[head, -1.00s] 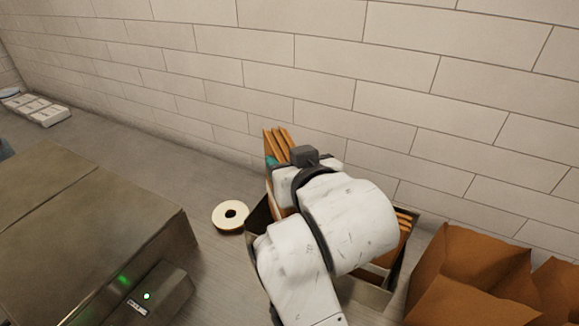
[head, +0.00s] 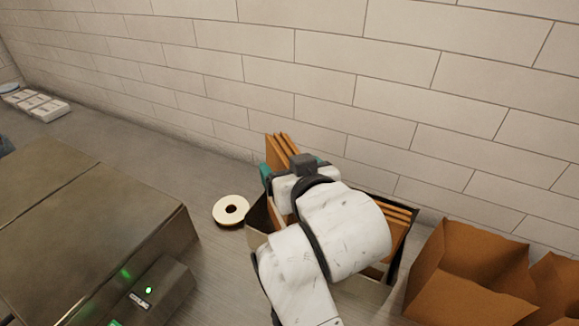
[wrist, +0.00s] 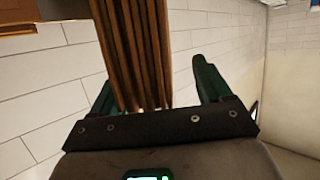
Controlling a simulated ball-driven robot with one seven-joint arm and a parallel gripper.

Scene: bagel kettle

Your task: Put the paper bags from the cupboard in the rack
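A bundle of flat brown paper bags (head: 280,152) stands upright at the left end of the metal rack (head: 254,239), partly hidden by my gripper. In the wrist view the bags (wrist: 132,50) hang between the two teal fingers, close to the left finger and with a clear gap to the right one. My gripper (wrist: 157,92) is open around them. In the head view one teal finger shows left of the bags, and my wrist covers the middle of the rack. More brown bags (head: 400,213) stand in the rack's right part. Their lower ends are hidden.
Open brown paper bags (head: 470,265) stand close on the right. A metal appliance (head: 85,225) with green lights is at the left. A tiled wall (head: 330,70) runs behind. A white tray (head: 35,104) sits far left.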

